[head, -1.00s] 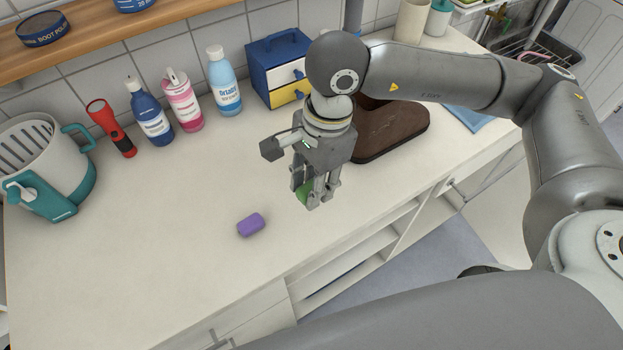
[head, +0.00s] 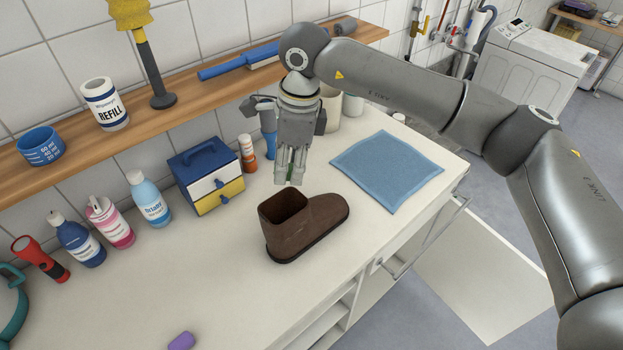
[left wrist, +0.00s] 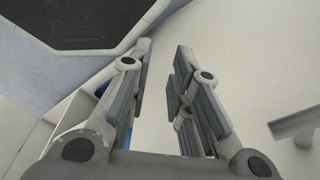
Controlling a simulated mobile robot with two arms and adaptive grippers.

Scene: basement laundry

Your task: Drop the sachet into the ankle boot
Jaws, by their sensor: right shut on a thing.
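The brown ankle boot (head: 318,219) stands upright on the counter in the head view, its open shaft at the left and its toe pointing right. My right gripper (head: 289,181) points down just above and slightly behind the boot's opening. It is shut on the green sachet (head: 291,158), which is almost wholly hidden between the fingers. My left gripper (left wrist: 164,55) shows only in the left wrist view, with its fingers apart and nothing between them.
A blue cloth (head: 387,170) lies right of the boot. A small drawer box (head: 206,176), several bottles and a red flashlight (head: 40,259) line the wall side. A purple block (head: 182,341) lies near the front. The counter (head: 200,270) left of the boot is clear.

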